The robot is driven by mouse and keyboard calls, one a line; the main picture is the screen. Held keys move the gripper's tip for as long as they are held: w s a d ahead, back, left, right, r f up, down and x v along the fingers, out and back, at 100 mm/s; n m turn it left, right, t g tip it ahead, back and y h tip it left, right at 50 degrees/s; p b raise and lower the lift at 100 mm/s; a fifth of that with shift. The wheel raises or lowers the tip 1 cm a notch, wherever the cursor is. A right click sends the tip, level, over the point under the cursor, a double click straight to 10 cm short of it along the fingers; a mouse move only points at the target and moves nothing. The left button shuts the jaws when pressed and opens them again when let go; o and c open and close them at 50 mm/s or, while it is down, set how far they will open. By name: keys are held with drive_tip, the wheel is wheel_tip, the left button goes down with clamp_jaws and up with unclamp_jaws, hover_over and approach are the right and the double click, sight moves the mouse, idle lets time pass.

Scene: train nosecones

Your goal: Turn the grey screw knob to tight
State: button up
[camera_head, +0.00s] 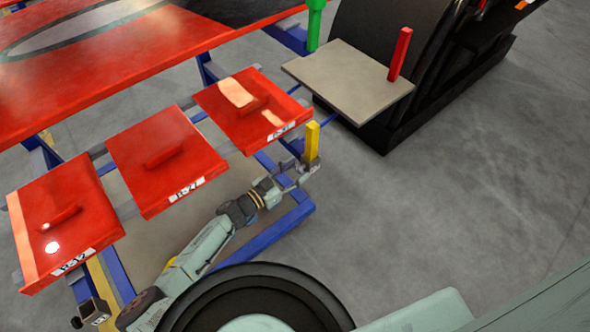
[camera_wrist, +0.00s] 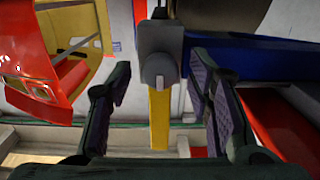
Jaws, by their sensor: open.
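The grey screw knob (camera_wrist: 159,70) shows in the wrist view as a rounded grey piece on a grey bracket (camera_wrist: 160,38), with a yellow bar (camera_wrist: 159,118) running down from it. My gripper (camera_wrist: 161,78) is open, with one dark finger on each side of the knob and a visible gap on both sides. In the head view, my gripper (camera_head: 302,174) is beside the foot of the upright yellow bar (camera_head: 312,139), at the corner of the blue frame. The knob cannot be made out clearly there.
Red panels (camera_head: 165,160) rest on the blue frame (camera_head: 280,228) left of my gripper. A grey board (camera_head: 345,82) with a red post (camera_head: 400,54) stands behind to the right. A grey bracket (camera_head: 95,310) is at the lower left. The floor at right is clear.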

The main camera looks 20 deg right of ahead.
drive_tip(key=shift+c, duration=0.2)
clamp_jaws()
idle(0.5)
